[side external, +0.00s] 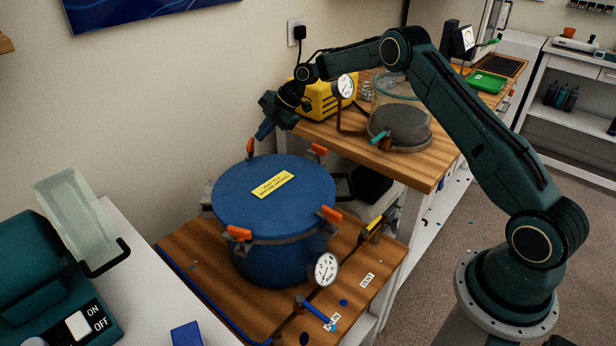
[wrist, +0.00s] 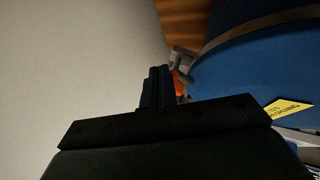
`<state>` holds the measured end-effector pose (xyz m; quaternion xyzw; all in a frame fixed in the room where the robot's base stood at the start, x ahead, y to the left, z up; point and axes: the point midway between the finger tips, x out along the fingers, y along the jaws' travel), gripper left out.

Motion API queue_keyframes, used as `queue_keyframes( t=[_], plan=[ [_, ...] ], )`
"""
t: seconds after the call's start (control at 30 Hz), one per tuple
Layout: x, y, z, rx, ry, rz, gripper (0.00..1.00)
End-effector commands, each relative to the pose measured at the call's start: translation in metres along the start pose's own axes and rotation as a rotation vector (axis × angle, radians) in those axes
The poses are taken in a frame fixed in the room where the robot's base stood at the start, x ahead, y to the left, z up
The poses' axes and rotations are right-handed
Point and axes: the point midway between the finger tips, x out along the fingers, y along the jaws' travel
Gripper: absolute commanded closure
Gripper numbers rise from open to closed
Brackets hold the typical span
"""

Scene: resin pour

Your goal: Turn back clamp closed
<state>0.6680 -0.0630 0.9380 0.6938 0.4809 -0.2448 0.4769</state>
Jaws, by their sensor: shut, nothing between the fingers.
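A blue pressure pot (side external: 272,258) with a flat blue lid (side external: 240,190) and a yellow label stands on the wooden bench. Orange-handled clamps sit around the rim: the back clamp (side external: 250,147) at the far side, others at right back (side external: 318,150), right front (side external: 330,214) and left front (side external: 239,233). The back clamp's handle stands roughly upright. My gripper (side external: 263,131) is shut and empty, close above the back clamp; whether it touches cannot be told. In the wrist view the fingers (wrist: 157,88) partly cover the orange handle (wrist: 179,83), beside the pot (wrist: 240,62).
A wall stands close behind the pot. A higher wooden shelf at right back holds a yellow machine (side external: 322,100) and a clear vacuum chamber (side external: 402,110). A gauge (side external: 326,270) and a blue-handled valve (side external: 316,312) sit at the pot's front.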

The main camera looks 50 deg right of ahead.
Motion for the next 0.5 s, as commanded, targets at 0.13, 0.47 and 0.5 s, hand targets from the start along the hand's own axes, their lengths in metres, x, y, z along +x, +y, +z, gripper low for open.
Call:
queue_keyframes(
  t=[0.13,0.47,0.5],
  plan=[
    [0.003,0.005,0.001,-0.001,0.001,-0.001,1.00],
    [0.010,0.016,0.000,-0.001,0.001,-0.002,1.00],
    [0.010,0.017,0.000,-0.001,0.001,-0.002,1.00]
  ],
)
